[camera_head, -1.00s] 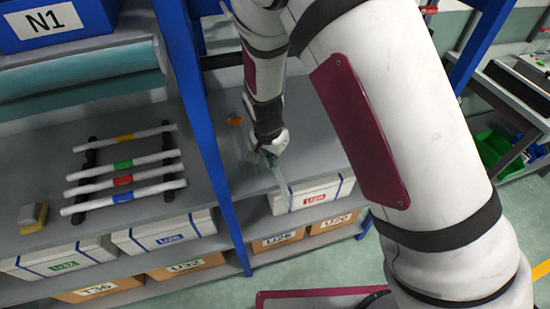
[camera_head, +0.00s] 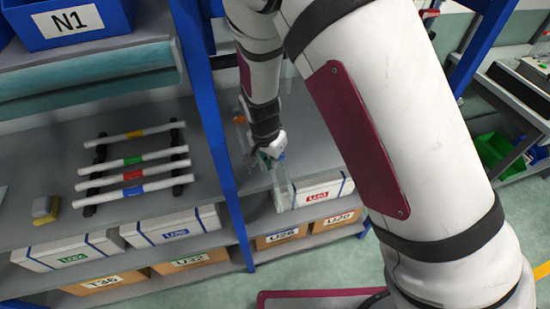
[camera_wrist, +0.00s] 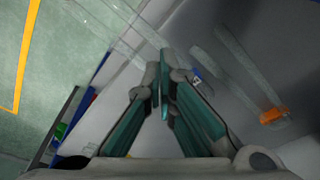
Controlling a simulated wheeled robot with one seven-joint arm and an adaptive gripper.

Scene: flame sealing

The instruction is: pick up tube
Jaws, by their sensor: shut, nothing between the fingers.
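A clear tube (camera_head: 279,186) shows faintly below my gripper (camera_head: 270,160) in the head view, over the shelf near its front edge. In the wrist view, a clear tube (camera_wrist: 112,40) crosses the upper left beyond the fingertips. My gripper (camera_wrist: 161,85) has its teal-padded fingers closed together with nothing between them. The tube lies apart from the grip; whether it touches the outside of a finger I cannot tell. Two more clear tube-like pieces (camera_wrist: 229,78) lie to the right in the wrist view, by an orange piece (camera_wrist: 273,115).
A black rack (camera_head: 101,152) with several white, colour-banded rods stands on the left shelf. A blue post (camera_head: 212,130) separates it from my gripper's bay. A yellow-grey block (camera_head: 44,208) is far left.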

